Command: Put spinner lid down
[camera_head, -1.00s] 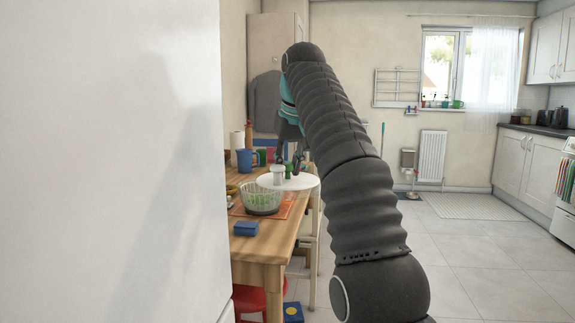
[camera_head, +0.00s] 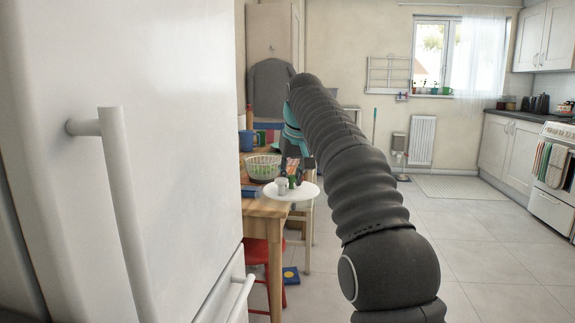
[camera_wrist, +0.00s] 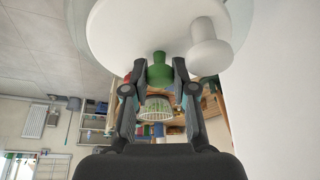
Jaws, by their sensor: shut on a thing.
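The spinner lid (camera_head: 308,190) is a round white disc with a green knob (camera_wrist: 159,72) and a white knob (camera_wrist: 208,50) on it. My gripper (camera_head: 291,178) is shut on the green knob. In the wrist view my gripper (camera_wrist: 158,66) has a finger on each side of this knob. In the head view the lid looks about level and overlaps the table's near right corner; whether it touches the table I cannot tell. The spinner bowl (camera_head: 263,168), pale and slatted with green inside, stands behind and left of the lid. It also shows in the wrist view (camera_wrist: 155,107).
A white fridge with a long handle (camera_head: 125,215) fills the left side, close by. The wooden table (camera_head: 262,208) holds a blue mug (camera_head: 246,140) and a blue box (camera_head: 249,191). A red stool (camera_head: 262,256) stands below.

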